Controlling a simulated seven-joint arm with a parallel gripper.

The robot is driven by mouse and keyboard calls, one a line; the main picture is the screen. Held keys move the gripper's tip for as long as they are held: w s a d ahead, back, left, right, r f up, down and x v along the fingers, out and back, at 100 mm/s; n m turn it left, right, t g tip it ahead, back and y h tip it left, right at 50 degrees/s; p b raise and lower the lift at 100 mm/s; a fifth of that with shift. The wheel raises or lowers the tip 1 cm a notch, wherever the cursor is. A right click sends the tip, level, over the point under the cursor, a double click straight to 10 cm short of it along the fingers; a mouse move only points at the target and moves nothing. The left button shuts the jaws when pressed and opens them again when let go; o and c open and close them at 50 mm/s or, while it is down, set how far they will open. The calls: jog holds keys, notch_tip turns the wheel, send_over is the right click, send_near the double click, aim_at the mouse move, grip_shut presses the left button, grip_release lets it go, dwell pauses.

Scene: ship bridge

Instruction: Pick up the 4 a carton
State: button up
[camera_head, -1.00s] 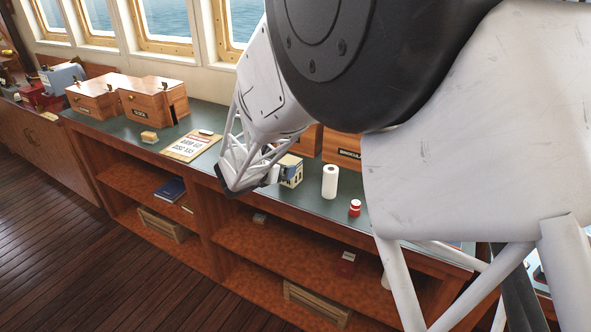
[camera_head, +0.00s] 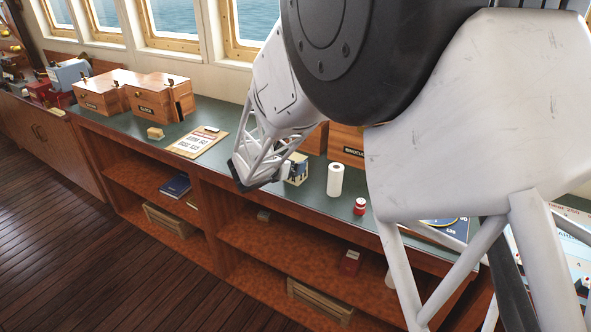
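A small cream carton (camera_head: 297,169) with dark markings stands on the green counter top (camera_head: 225,120), left of a white paper roll. Its print is too small to read, so I cannot tell whether it is the 4 a carton. My gripper (camera_head: 258,179) is at the counter's front edge, just left of the carton, and overlaps its left side in the picture. I cannot tell whether they touch. The fingers are small and partly hidden by my white lattice wrist, so their opening is unclear.
The paper roll (camera_head: 335,180) and a red-and-white jar (camera_head: 360,206) stand right of the carton. A wooden box (camera_head: 347,142) is behind. A clipboard (camera_head: 197,142), a small yellowish block (camera_head: 155,134) and wooden cases (camera_head: 158,97) are to the left. Shelves are below.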

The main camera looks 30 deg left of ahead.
aim_at(295, 158)
jog(key=shift+x, duration=2.55)
jog(key=c, duration=1.2)
jog(key=shift+r, duration=0.2)
jog(key=shift+r, duration=1.5)
jog(key=shift+s+d+r, duration=0.15)
jog(key=shift+s, duration=0.1)
jog(key=s+d+r, duration=0.1)
jog(key=s+d, duration=0.9)
jog(key=s, duration=0.1)
jog(key=shift+s, duration=0.2)
jog(key=shift+d+r, duration=0.1)
jog(key=shift+r, duration=0.05)
